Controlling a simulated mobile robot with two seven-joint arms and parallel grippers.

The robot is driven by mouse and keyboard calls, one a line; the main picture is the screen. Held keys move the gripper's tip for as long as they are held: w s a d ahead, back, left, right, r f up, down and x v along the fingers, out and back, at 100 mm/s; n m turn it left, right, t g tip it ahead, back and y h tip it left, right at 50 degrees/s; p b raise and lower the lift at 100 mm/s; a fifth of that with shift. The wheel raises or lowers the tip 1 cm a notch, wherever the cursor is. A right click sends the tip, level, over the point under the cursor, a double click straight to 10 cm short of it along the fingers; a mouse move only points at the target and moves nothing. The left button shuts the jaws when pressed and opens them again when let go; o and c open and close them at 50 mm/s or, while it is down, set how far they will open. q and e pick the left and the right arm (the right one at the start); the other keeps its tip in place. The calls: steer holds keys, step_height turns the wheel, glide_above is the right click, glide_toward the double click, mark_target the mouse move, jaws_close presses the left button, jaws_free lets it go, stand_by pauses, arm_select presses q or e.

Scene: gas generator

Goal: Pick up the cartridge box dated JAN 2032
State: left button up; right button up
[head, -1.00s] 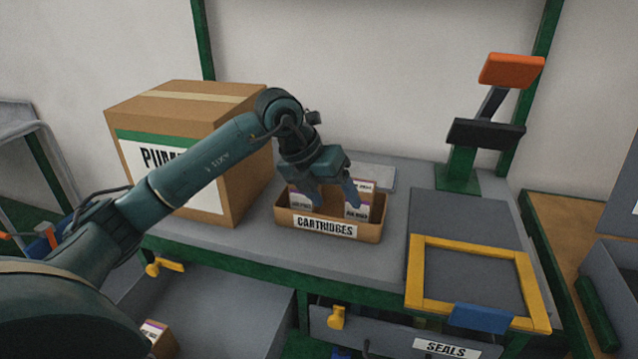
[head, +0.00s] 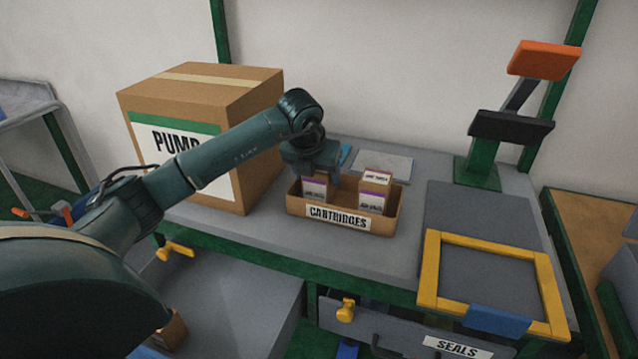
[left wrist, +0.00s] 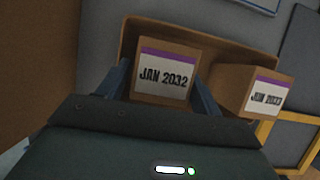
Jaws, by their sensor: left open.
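The cartridge box dated JAN 2032 (left wrist: 163,77) has a purple stripe and a white label. It stands at the left end of the CARTRIDGES tray (head: 372,227), where its front shows in the head view (head: 315,188). My left gripper (head: 316,172) is over this box, open. In the left wrist view its fingers (left wrist: 163,88) are on either side of the box; whether they touch it I cannot tell. A second, similar box (left wrist: 264,98) stands apart to the right, its date apparently JAN 2033; it also shows in the head view (head: 375,191). My right gripper is out of view.
A large PUMP carton (head: 240,110) stands left of the tray, close to my left arm. A yellow-framed panel (head: 490,280) and a green stand with an orange top (head: 480,165) are to the right. Bench surface (head: 270,230) in front of the tray is clear.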

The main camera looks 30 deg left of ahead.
arm_select(q)
steer(key=shift+x, duration=1.5)
steer(key=shift+c, duration=0.3)
steer(key=c, duration=0.7)
